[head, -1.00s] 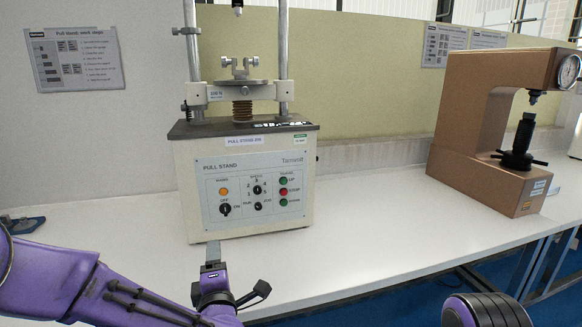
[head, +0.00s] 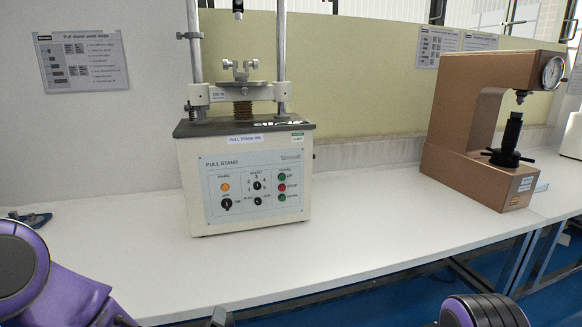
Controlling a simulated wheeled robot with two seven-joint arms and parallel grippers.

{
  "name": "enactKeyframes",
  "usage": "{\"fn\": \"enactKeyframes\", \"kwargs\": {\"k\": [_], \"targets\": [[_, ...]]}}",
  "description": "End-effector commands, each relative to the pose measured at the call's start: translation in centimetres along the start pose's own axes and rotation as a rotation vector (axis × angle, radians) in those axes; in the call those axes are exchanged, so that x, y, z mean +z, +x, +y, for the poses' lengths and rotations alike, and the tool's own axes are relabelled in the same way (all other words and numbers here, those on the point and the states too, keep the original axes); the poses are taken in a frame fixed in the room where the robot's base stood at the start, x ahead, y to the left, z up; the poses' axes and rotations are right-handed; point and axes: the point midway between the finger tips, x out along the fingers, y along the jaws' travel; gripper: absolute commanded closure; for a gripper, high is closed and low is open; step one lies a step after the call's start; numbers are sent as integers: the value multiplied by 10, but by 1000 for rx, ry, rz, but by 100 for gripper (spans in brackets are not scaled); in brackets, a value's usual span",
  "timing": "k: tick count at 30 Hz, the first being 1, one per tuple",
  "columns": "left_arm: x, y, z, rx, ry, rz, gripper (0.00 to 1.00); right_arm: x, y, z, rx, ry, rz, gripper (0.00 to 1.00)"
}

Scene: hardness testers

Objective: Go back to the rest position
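My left arm (head: 62,297) is purple and black and comes in at the bottom left. Only a small dark part of my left gripper (head: 220,318) shows at the bottom edge, so its fingers are cut off. It is below the front edge of the bench, apart from the pull stand. A purple and black part of my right arm (head: 484,311) shows at the bottom right. My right gripper is not in view.
The pull stand (head: 250,180) stands on the white bench (head: 350,220). A brown hardness tester (head: 470,130) stands at the right. A blue and dark tool (head: 25,219) lies at the far left. The bench between the machines is clear.

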Motion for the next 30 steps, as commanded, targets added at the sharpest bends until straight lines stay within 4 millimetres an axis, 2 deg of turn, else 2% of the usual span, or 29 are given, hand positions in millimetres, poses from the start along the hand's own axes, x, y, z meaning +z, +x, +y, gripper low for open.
{"fn": "enactKeyframes", "kwargs": {"k": [5,7,9,12,15,18,20,30], "targets": [[22,-24,-97,-198,220,-137,36,-3,-7,1,0,0,0,100],[29,-46,-148,-305,327,-216,36,-4,-10,1,0,0,0,100],[32,-78,-203,-425,434,-306,36,-6,-14,1,0,0,0,100],[30,-128,-268,-579,548,-415,36,-8,-19,2,0,0,0,100],[22,-170,-310,-692,614,-479,36,-10,-23,2,0,0,0,100],[20,-194,-332,-751,648,-518,36,-11,-26,2,0,0,0,100],[23,-200,-337,-763,651,-532,36,-11,-26,2,0,0,0,100],[24,-200,-338,-764,648,-533,36,-10,-25,2,0,0,0,100]]}}
